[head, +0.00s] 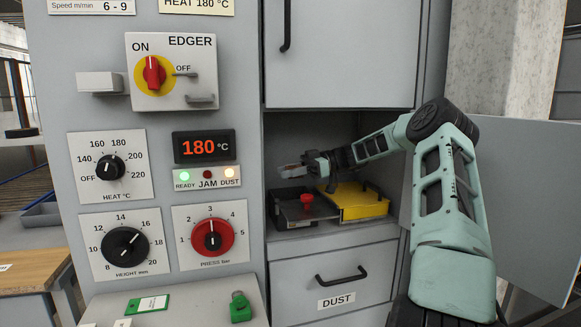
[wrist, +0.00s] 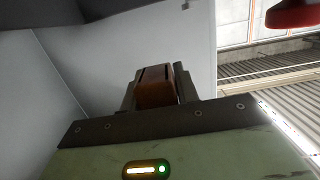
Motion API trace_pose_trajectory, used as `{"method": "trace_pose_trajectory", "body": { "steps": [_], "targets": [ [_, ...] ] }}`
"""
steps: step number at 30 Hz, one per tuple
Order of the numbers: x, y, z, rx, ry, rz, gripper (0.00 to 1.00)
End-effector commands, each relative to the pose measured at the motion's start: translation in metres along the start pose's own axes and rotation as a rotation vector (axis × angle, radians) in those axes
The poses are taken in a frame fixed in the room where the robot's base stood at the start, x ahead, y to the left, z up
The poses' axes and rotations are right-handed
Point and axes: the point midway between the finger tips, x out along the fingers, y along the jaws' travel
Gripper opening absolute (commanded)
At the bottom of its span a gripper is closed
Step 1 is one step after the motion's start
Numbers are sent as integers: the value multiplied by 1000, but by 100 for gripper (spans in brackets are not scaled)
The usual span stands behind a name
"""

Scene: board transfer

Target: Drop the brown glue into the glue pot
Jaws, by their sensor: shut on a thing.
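My gripper (head: 292,171) reaches in from the right into the open recess of the machine. The wrist view shows its fingers (wrist: 155,90) shut on a brown block, the brown glue (wrist: 155,86). In the head view the glue is too small to make out clearly. The gripper is held above a dark, grey-topped box (head: 287,211) with a red knob (head: 307,199) on the recess floor. I cannot tell for sure which of these is the glue pot; no opening is visible.
The recess has a cabinet door (head: 342,50) above and a DUST drawer (head: 335,285) below. The control panel (head: 152,190) on the left shows 180 °C, with the READY and DUST lamps lit. A grey panel (head: 530,200) stands at the right.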

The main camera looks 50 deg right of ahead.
Motion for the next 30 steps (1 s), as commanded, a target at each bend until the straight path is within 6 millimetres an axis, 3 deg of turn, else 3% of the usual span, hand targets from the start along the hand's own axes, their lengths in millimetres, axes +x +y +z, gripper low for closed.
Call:
{"method": "trace_pose_trajectory", "body": {
  "steps": [10, 11, 13, 14, 23, 30],
  "targets": [
    [1, 0, 7, 0, 0, 0, 8],
    [1, 0, 7, 0, 0, 0, 33],
    [1, 0, 7, 0, 0, 0, 53],
    [1, 0, 7, 0, 0, 0, 56],
    [-1, 0, 7, 0, 0, 1, 56],
    [-34, 1, 8, -1, 1, 4, 56]
  ]
}}
